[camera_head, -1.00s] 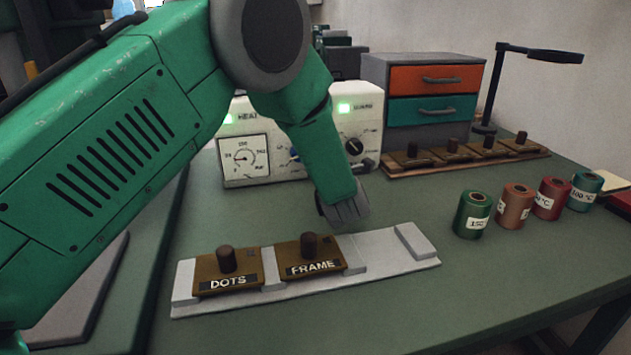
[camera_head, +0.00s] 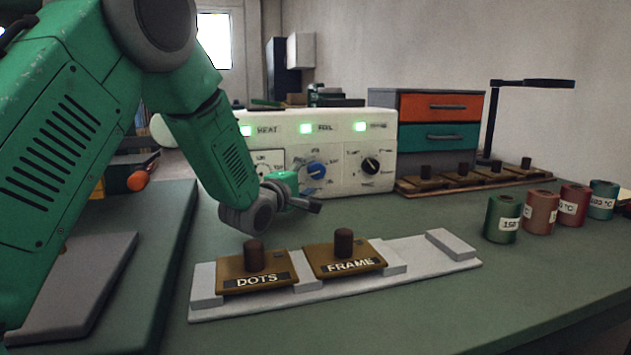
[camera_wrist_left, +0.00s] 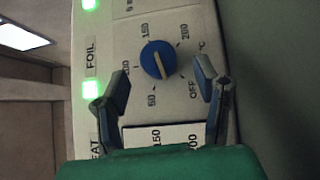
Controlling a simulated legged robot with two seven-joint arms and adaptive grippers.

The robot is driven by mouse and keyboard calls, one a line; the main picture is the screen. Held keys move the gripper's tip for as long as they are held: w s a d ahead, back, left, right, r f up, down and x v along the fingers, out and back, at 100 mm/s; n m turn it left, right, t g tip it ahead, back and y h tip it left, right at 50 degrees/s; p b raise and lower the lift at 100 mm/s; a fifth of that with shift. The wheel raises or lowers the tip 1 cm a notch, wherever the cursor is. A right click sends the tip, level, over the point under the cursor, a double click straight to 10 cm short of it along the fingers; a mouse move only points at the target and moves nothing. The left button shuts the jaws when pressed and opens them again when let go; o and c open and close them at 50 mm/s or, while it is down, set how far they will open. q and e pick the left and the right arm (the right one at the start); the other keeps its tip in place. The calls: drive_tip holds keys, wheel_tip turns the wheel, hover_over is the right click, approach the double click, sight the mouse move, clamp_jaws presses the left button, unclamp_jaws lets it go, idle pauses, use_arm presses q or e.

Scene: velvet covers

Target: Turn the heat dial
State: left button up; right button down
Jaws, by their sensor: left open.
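The heat dial (camera_head: 316,170) is a blue round knob with a pale pointer line on the white control box (camera_head: 345,188). In the left wrist view the dial (camera_wrist_left: 158,60) is ringed by marks from OFF through 50, 100, 150 and 200 °C. Its line lies along a slant; I cannot tell which end points. My left gripper (camera_head: 311,191) is in front of the box, just below the dial. In the left wrist view the open gripper (camera_wrist_left: 163,82) has its dark fingertips on either side below the knob, apart from it and empty. My right gripper is not in view.
The box also has a gauge (camera_head: 268,162), a black knob (camera_head: 370,166) and green lamps. A pale rail (camera_head: 330,287) with DOTS and FRAME blocks lies in front. Several foil rolls (camera_head: 541,212) stand right. A drawer cabinet (camera_head: 440,105) stands behind.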

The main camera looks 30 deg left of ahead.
sight(313, 173)
use_arm(q)
drive_tip(key=shift+w+a+b, duration=0.1)
drive_tip(key=shift+w+b, duration=0.2)
drive_tip(key=shift+w, duration=0.9)
drive_tip(key=shift+w+a, duration=0.15)
drive_tip(key=shift+w, duration=0.35)
drive_tip(key=shift+r, duration=0.1)
drive_tip(key=shift+c, duration=0.4)
